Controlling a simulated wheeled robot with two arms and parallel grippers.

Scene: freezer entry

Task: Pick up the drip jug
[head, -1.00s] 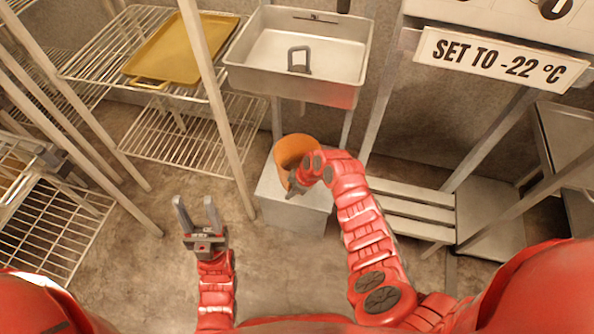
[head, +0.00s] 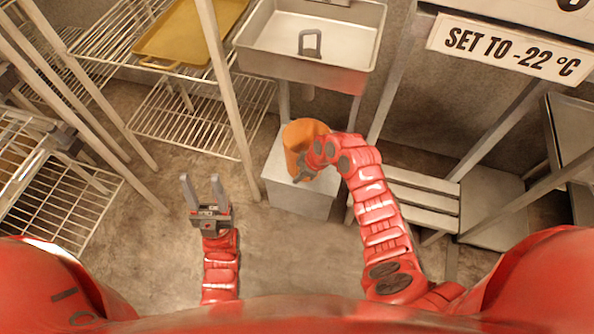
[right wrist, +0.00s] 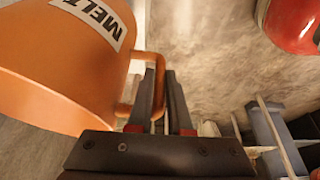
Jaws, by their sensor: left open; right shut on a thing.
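The drip jug (head: 303,136) is orange and stands out at the middle of the head view, over a pale grey box (head: 298,200). In the right wrist view the jug (right wrist: 55,75) fills the upper left, with a white label whose visible letters read MELT. Its orange handle (right wrist: 131,88) reaches between the fingers of my right gripper (right wrist: 160,78), which is shut on it. In the head view my right gripper (head: 300,174) is at the jug's near side, partly hidden by my wrist. I cannot tell whether the jug's base touches the box. My left gripper (head: 201,180) is open and empty, left of the box.
A metal basin (head: 310,60) stands above and behind the jug. Wire shelves (head: 195,117) with a yellow tray (head: 190,35) are at the left, with upright posts. A slatted bench (head: 415,200) is right of my right arm. Bare floor lies around my left gripper.

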